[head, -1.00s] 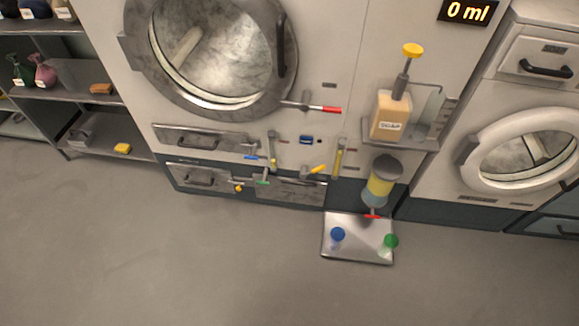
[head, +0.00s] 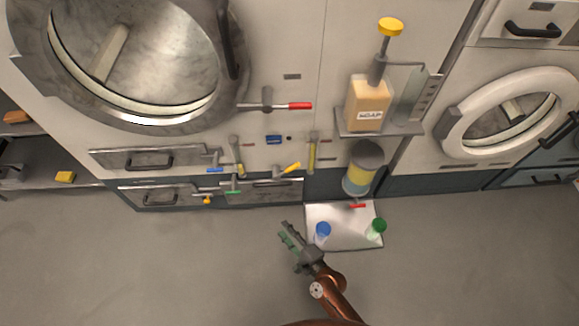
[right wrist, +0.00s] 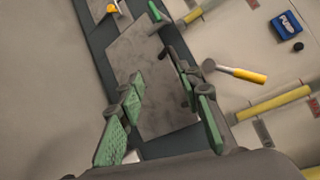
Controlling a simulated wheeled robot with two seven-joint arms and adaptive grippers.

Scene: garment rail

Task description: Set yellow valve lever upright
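The yellow valve lever (head: 291,168) sits low on the machine front, left of a yellow sight tube. It lies tilted, nearer level than upright, with its yellow end pointing right and slightly up. In the right wrist view the same lever (right wrist: 240,74) shows as a grey stem with a yellow grip, to the right of the fingers. My right gripper (head: 288,237) is in front of and below it, near the floor tray, apart from the lever. Its green-padded fingers (right wrist: 158,75) are spread and empty. My left gripper is not in view.
Other levers are close by: blue (head: 215,170), green (head: 232,186), orange (head: 207,200) and red (head: 300,106). A soap shelf (head: 380,130) juts out at the right. A floor tray (head: 345,241) holds a blue-capped and a green-capped bottle. The floor at left is clear.

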